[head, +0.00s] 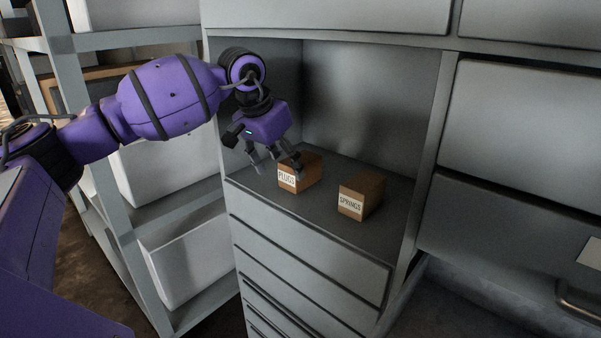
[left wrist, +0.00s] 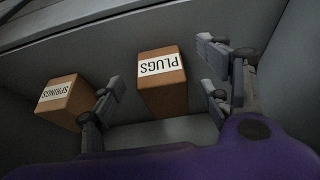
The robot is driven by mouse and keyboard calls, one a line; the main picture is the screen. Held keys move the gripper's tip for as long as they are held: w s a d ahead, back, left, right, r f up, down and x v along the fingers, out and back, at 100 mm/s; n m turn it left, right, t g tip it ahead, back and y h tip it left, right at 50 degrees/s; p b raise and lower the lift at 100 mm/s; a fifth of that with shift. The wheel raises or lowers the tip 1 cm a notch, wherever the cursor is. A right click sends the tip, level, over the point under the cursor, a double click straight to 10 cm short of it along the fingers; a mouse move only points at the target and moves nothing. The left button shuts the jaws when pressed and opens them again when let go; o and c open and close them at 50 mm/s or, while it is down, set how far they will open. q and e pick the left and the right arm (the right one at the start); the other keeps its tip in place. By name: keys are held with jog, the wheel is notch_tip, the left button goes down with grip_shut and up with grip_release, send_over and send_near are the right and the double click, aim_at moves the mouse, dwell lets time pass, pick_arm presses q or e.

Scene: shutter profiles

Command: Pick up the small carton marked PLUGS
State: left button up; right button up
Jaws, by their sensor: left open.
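The small brown carton marked PLUGS (head: 309,172) stands upright on the shelf of a grey cabinet recess, its white label facing front. In the left wrist view the PLUGS carton (left wrist: 163,92) lies between and beyond the spread fingers. My left gripper (head: 275,168) is open and empty, above and just left of the carton in the head view; it also shows in the left wrist view (left wrist: 162,88). One finger overlaps the carton's upper edge in the head view; I cannot tell whether it touches. My right gripper is not in view.
A similar carton marked SPRINGS (head: 361,194) stands to the right of PLUGS on the same shelf (head: 390,232), with a gap between; it also shows in the left wrist view (left wrist: 66,97), close to one finger. Recess walls enclose the sides and back. Drawers (head: 300,262) lie below.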

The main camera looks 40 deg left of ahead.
aim_at(312, 162)
pick_arm(q)
jog(key=shift+w+r, duration=0.1)
jog(key=shift+w, duration=0.7)
jog(key=shift+w+d+p, duration=0.15)
jog(key=shift+w+p, duration=0.15)
jog(key=shift+w+d+r+p, duration=0.15)
jog(key=shift+w+p, duration=0.15)
jog(key=shift+w, duration=0.95)
jog(key=b+x, duration=0.1)
jog(key=x, duration=0.2)
jog(key=shift+w+b, duration=0.15)
jog(key=shift+b, duration=0.15)
jog(key=shift+w+f, duration=0.1)
jog(key=shift+f, duration=0.2)
jog(key=shift+r, duration=0.1)
jog(key=c, duration=1.3)
jog(key=shift+c, duration=0.7)
jog(key=shift+r, duration=0.1)
